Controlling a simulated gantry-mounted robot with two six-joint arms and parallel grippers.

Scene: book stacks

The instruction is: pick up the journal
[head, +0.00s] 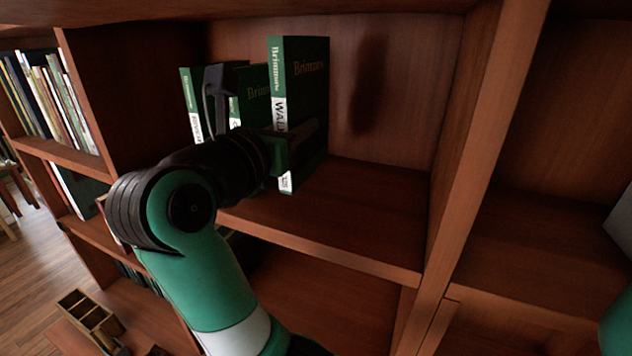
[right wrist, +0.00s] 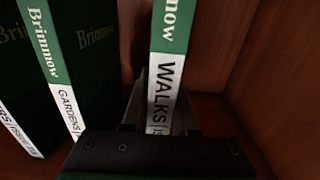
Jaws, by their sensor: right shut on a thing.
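The journal is a green volume marked "Brimnow" with a white "WALKS" label (head: 305,75); it stands upright at the right end of a short row on the shelf. It also shows in the right wrist view (right wrist: 172,35). My right gripper (head: 290,150) is shut on its spine side, with one finger on each side, as the right wrist view shows (right wrist: 160,112). I cannot tell whether its lower edge touches the shelf. My left gripper is not in view.
Matching green volumes (head: 250,92) stand just left of the journal, one labelled "GARDENS" (right wrist: 66,105). The shelf board (head: 370,205) to the right is bare up to an upright divider (head: 470,150). More books (head: 55,95) fill the left bay. A wooden tray (head: 88,312) sits lower left.

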